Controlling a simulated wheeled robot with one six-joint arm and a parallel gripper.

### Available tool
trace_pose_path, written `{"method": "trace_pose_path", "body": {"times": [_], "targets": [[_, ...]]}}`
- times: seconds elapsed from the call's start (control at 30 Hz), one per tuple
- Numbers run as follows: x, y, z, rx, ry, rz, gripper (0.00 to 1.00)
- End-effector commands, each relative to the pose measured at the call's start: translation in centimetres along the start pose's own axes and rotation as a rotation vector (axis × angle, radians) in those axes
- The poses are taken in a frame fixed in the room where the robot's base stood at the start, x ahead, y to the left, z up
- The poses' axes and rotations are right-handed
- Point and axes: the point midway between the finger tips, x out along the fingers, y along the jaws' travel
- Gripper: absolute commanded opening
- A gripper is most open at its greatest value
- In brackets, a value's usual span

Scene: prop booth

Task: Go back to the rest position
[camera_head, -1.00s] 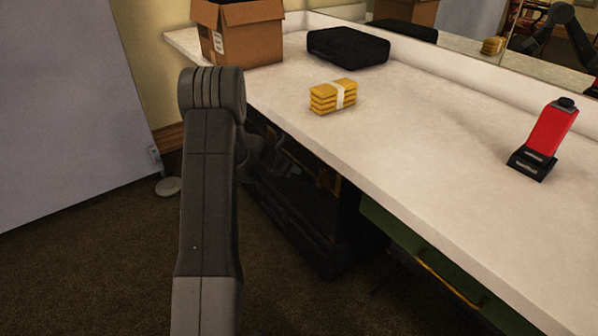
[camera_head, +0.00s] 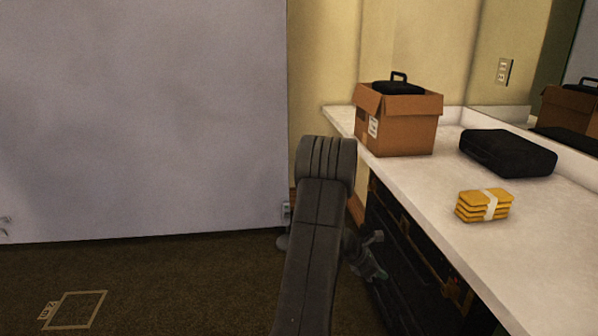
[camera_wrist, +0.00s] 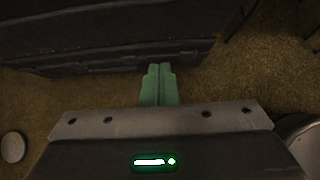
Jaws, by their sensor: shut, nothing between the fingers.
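My gripper (camera_wrist: 160,72) shows in the wrist view with its two green fingers together and nothing between them. It hangs over brown carpet, with a dark cabinet-like surface beyond it. In the head view my arm rises in the middle, bent at the top, and my gripper (camera_head: 374,268) shows partly behind it, low beside the dark front under the counter. The fingertips are small and hard to make out there.
The white counter (camera_head: 420,185) holds an open cardboard box (camera_head: 405,135) with a black case (camera_head: 398,88) in it, a flat black case (camera_head: 508,152) and a banded yellow stack (camera_head: 470,208). A pale panel (camera_head: 140,120) stands left.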

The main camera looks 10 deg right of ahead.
Motion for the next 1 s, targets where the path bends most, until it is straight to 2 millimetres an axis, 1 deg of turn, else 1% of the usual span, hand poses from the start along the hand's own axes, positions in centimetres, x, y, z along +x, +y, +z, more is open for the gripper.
{"method": "trace_pose_path", "body": {"times": [0.17, 0.27, 0.37, 0.77, 0.9, 1.0], "targets": [[0.4, 0.0, 0.3, 0.002, 0.0, -0.001, 0.0], [1.1, 0.0, 1.0, 0.002, 0.0, 0.0, 0.0], [2.4, 0.0, 2.1, 0.003, 0.0, -0.001, 0.0], [8.0, -0.1, 7.9, 0.004, -0.001, -0.001, 0.0], [10.4, -0.1, 8.6, 0.003, 0.001, -0.002, 0.0], [11.8, -0.1, 8.7, 0.002, 0.0, -0.002, 0.0]]}}
